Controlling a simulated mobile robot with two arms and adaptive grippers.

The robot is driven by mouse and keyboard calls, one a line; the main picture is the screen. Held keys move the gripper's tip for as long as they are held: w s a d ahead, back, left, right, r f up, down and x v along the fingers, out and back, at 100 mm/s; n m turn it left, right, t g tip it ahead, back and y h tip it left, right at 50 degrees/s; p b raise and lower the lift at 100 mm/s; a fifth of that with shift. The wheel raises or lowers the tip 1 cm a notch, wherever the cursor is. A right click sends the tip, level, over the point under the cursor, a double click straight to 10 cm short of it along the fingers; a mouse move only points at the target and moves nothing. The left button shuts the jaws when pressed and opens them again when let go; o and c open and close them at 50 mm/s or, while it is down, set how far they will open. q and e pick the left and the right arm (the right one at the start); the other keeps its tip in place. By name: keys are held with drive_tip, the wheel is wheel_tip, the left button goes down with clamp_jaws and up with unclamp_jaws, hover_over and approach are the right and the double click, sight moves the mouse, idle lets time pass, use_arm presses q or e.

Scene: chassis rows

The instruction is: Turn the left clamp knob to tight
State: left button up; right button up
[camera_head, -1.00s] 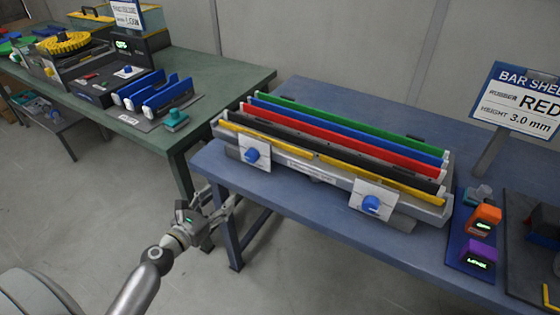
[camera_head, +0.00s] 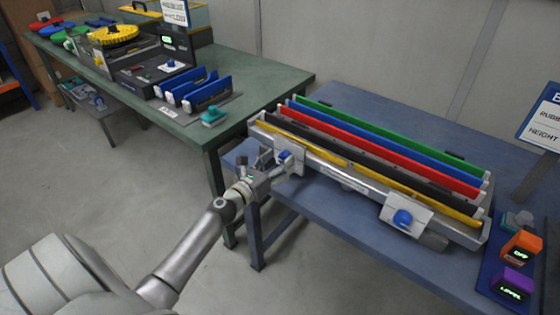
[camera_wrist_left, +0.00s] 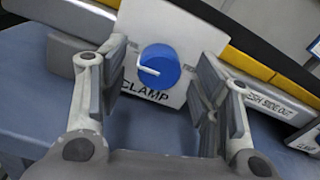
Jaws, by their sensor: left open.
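The left clamp knob (camera_head: 284,157) is a blue round knob on a white plate (camera_head: 292,170) at the left end of the bar fixture's front. My left gripper (camera_head: 280,163) is at this knob. In the left wrist view its open fingers (camera_wrist_left: 158,85) stand on either side of the knob, apart from it. The right clamp knob (camera_head: 403,217) is blue on a similar plate. My right gripper is not in view.
The fixture (camera_head: 350,180) holds green, blue, red and black bars on the blue table (camera_head: 340,225). Orange (camera_head: 522,247) and purple (camera_head: 513,284) devices stand at the right. A green table (camera_head: 262,85) with other equipment is at the left. Open floor lies in front.

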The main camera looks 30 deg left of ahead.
use_arm(q)
drive_tip(key=shift+w, duration=0.4)
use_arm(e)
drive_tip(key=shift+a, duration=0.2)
use_arm(q)
drive_tip(key=c, duration=1)
drive_tip(key=shift+c, duration=0.2)
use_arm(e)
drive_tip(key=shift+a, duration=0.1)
